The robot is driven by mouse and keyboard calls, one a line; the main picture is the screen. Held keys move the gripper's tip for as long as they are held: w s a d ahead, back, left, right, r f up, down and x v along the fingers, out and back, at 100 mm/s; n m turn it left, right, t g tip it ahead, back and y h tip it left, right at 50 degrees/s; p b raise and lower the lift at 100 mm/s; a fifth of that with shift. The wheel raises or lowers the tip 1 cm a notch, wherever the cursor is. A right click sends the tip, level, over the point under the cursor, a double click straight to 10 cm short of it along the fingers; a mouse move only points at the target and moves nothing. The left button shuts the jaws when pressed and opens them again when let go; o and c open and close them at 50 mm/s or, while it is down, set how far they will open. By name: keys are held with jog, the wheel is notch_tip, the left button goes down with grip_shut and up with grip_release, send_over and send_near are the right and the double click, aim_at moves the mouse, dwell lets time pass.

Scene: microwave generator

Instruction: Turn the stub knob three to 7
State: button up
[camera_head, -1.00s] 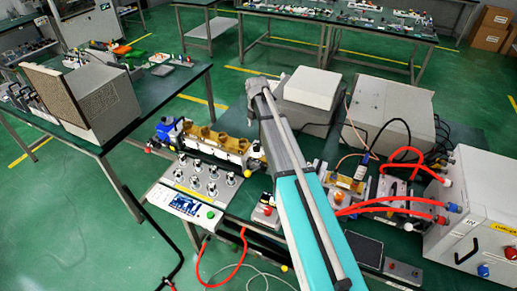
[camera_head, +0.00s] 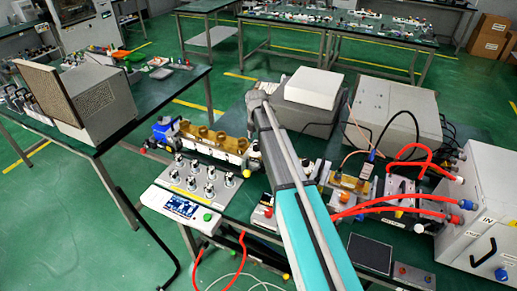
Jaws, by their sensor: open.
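A white control box (camera_head: 160,200) with a lit display (camera_head: 181,206) and a green button (camera_head: 207,217) stands at the front edge of a bench. Several silver stub knobs with dark bases, one of them here (camera_head: 209,190), stand on its sloped top. Their numbers and pointer settings are too small to read, so I cannot tell which is stub knob three. My grey and teal arm crosses the bench to the right of the box. Its far joint is above the back of the bench. My gripper cannot be made out and seems hidden behind the arm.
A gold waveguide (camera_head: 215,138) on white supports, with a blue fitting, lies behind the knobs. Red hoses (camera_head: 385,208) and a white cabinet (camera_head: 480,215) are on the right. Grey boxes (camera_head: 392,115) stand behind.

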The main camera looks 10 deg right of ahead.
aim_at(257, 144)
jog(key=shift+f+b, duration=1.2)
jog(key=shift+f, duration=0.3)
grip_shut()
jog(key=shift+d, duration=0.15)
